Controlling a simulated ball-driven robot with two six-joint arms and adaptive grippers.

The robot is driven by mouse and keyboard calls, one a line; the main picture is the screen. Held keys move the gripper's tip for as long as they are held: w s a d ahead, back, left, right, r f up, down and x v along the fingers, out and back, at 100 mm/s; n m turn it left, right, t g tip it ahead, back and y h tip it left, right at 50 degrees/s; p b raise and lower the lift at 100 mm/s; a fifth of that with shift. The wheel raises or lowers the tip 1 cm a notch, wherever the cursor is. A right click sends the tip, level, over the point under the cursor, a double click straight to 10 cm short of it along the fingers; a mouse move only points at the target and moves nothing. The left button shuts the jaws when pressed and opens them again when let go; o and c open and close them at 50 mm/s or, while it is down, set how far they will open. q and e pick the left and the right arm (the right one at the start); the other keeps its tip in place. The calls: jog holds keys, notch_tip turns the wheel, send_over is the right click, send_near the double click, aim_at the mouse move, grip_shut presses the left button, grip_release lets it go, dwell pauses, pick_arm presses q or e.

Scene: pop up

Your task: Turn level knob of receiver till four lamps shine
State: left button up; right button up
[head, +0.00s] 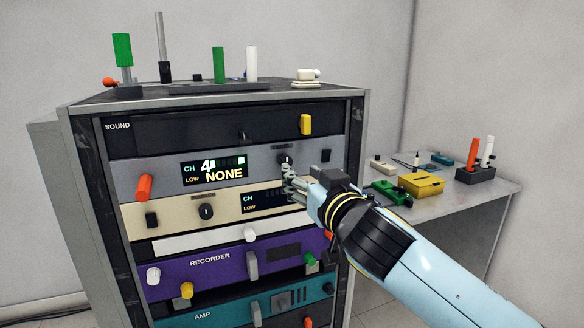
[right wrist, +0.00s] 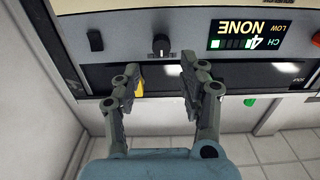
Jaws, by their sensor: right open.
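The grey receiver (head: 160,172) sits in the rack, and its lit display (head: 214,168) reads CH 4, LOW and NONE. The row of small lamps on it has a bright square at its right end; how many others shine is hard to tell. A dark round knob (head: 285,159) is right of the display, and it also shows in the right wrist view (right wrist: 161,45). My right gripper (head: 290,180) is open just in front of and below the knob. In the right wrist view its fingers (right wrist: 159,72) are apart, with the knob beyond the gap between them. My left gripper is not in view.
A black switch (head: 326,156) is right of the knob, and a yellow handle (head: 305,124) is above it. A cream unit (head: 170,215) is below, then a purple recorder (head: 200,272). A side table (head: 478,196) with small items stands at right.

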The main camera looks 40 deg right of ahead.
aim_at(287, 162)
jog(key=p+x, duration=0.1)
jog(key=x, duration=0.6)
jog(key=shift+w+r, duration=0.1)
jog(key=shift+w, duration=0.25)
jog(key=shift+a, duration=0.1)
jog(key=shift+c, duration=0.9)
jog(key=c, duration=0.5)
jog(key=m, duration=1.9)
jog(key=shift+m, duration=0.4)
jog(key=o, duration=0.9)
jog(key=shift+s, duration=0.1)
jog(key=v, duration=1.2)
